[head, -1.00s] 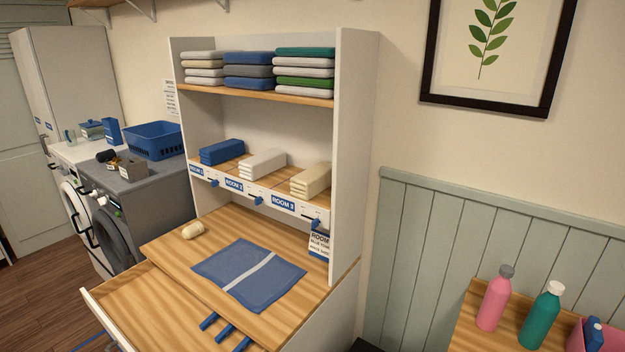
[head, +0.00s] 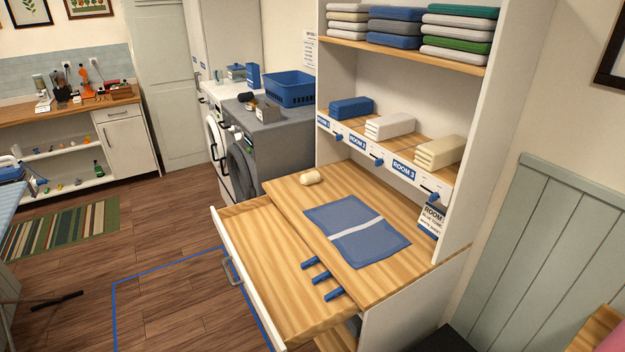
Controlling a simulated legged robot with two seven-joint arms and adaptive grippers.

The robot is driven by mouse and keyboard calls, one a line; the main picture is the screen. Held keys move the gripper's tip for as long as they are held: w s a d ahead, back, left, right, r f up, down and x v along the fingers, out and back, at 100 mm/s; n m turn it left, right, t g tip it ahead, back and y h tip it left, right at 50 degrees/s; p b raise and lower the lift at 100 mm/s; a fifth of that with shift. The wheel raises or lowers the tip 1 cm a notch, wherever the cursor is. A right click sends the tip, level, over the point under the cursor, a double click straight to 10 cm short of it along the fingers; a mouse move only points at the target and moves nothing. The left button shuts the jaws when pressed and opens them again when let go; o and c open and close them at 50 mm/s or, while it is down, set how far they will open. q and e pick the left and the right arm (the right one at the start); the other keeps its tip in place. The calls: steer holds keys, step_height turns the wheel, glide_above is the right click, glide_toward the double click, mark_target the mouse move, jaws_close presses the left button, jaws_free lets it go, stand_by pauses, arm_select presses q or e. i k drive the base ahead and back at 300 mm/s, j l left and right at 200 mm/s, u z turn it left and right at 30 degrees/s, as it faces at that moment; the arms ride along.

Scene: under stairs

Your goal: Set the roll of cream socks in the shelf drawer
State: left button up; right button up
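The roll of cream socks (head: 311,177) lies on the wooden top of the shelf unit (head: 285,190), near its back left corner. It is beside a blue cloth with a white stripe (head: 357,231) that lies flat on the same top. A wide drawer (head: 262,256) below the top is pulled out toward the left and has a white front with a metal handle. Several blue bars (head: 322,279) show at the edge between the top and the drawer. Neither of my grippers is in view.
Folded towels lie in the cubbies labelled ROOM, including a cream stack (head: 440,151). A grey washer (head: 262,140) with a blue basket (head: 290,89) stands behind the unit.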

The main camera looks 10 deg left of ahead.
mark_target(257, 236)
steer(key=i+j+z, duration=0.15)
steer(key=j, duration=0.45)
steer(key=i+j+z, duration=0.2)
steer(key=j, duration=0.45)
steer(key=j+z, duration=0.15)
steer(key=j, duration=0.45)
steer(key=i+j+z, duration=0.1)
steer(key=j+z, duration=0.15)
steer(key=j, duration=0.4)
steer(key=i+j+z, duration=0.1)
steer(key=j+z, duration=0.2)
steer(key=j, duration=0.35)
steer(key=j+z, duration=0.25)
steer(key=j, duration=0.4)
steer(key=k+j+z, duration=0.1)
steer(key=j+z, duration=0.2)
steer(key=j, duration=0.3)
steer(key=k+j+z, duration=0.1)
steer(key=j+z, duration=0.15)
steer(key=j, duration=0.4)
